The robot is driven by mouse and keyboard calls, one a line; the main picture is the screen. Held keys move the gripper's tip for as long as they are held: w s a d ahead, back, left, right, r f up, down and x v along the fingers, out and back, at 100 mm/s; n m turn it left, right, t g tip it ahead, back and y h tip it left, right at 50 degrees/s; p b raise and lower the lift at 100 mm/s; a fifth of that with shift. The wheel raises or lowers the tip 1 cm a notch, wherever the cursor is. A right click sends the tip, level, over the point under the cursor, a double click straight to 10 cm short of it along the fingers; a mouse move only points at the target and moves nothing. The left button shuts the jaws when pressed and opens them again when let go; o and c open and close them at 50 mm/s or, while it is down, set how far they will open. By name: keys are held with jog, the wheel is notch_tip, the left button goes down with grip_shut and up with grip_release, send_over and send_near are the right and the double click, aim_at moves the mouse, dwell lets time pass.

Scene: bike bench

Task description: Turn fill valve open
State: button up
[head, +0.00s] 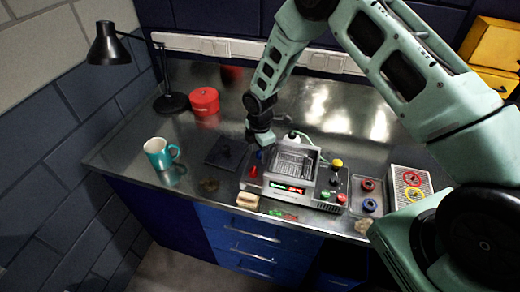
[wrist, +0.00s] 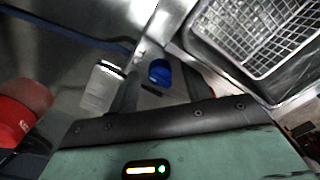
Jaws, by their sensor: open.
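A grey bench machine (head: 274,190) with a wire basket stands in the middle of the worktop. At its left end are a blue knob (head: 260,155) and a red upright handle (head: 253,171); I cannot read which is the fill valve. My gripper (head: 261,141) is open and points down just above the blue knob, apart from the red handle. In the wrist view the blue knob (wrist: 160,71) lies just beyond the gripper body, beside a pale grey finger-like part (wrist: 102,88). Whether anything touches the knob is unclear.
The wire basket (wrist: 248,35) is close on the right in the wrist view. A yellow knob (head: 337,163) and green and red buttons are at the machine's right. A dark mat (head: 226,152), red tin (head: 204,101), teal mug (head: 160,153) and black lamp (head: 110,46) stand left.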

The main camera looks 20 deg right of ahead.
jog(key=c, duration=1)
jog(key=shift+m+b, duration=0.3)
jog(key=shift+b, duration=0.1)
jog(key=shift+f+m+b, duration=0.15)
jog(key=shift+m+b, duration=0.75)
jog(key=shift+b, duration=0.1)
jog(key=m+b, duration=0.3)
jog(key=shift+m, duration=0.3)
jog(key=m+b, duration=0.2)
jog(key=m, duration=0.1)
jog(key=shift+m+b, duration=0.3)
jog(key=shift+b, duration=0.05)
jog(key=shift+r+m+b, duration=0.2)
jog(key=shift+m+b, duration=0.85)
jog(key=shift+m, duration=1.15)
